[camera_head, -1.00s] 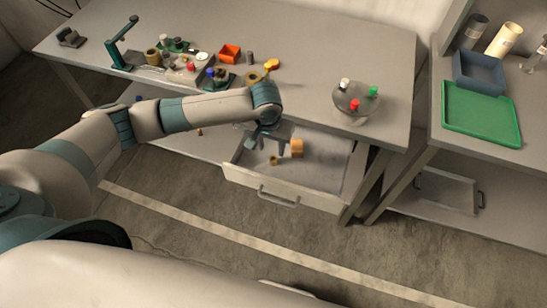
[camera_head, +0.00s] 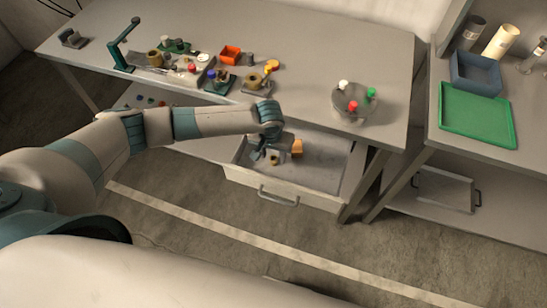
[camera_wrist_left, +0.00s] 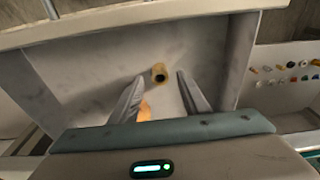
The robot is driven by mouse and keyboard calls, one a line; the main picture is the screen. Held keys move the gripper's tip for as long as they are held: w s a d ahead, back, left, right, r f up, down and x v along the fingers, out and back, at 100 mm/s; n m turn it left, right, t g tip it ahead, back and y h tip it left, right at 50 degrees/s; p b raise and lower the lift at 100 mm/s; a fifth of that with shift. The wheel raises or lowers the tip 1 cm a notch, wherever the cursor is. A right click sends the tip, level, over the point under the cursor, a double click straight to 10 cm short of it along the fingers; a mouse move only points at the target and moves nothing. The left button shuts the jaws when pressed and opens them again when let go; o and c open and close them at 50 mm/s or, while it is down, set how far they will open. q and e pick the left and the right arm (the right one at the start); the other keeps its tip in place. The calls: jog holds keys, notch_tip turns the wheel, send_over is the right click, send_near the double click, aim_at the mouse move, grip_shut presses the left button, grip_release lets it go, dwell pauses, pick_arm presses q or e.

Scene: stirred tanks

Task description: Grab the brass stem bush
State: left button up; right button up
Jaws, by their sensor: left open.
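The brass stem bush (camera_head: 275,161) is a small brass-coloured hollow cylinder in the open drawer. In the left wrist view, the bush (camera_wrist_left: 159,73) shows its dark bore, just at the fingertips and in line with the gap between them. My left gripper (camera_head: 266,157) is open, reaching down into the drawer close beside the bush; I cannot tell whether a finger touches it. In the left wrist view, both fingers of the gripper (camera_wrist_left: 160,84) are spread with nothing held between them. My right gripper is not in view.
A larger orange-brown piece (camera_head: 297,148) lies in the drawer (camera_head: 315,201) near the bush and shows partly between the fingers in the wrist view. The drawer walls surround the gripper. The drawer's right part is clear. A round stand with coloured knobs (camera_head: 353,103) is on the bench above.

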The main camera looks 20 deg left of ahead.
pick_arm(q)
jog(key=shift+w+f, duration=0.1)
jog(key=shift+f, duration=0.6)
grip_shut()
jog(key=shift+r, duration=0.1)
jog(key=shift+r, duration=0.55)
notch_tip(320, 180, up, 2)
jog(key=shift+r+b, duration=0.15)
jog(key=shift+b, duration=0.65)
jog(key=s+d+r+b, duration=0.3)
jog(key=d+r, duration=0.4)
jog(key=d, duration=0.4)
jog(key=shift+s+r, duration=0.25)
jog(key=shift+s, duration=0.05)
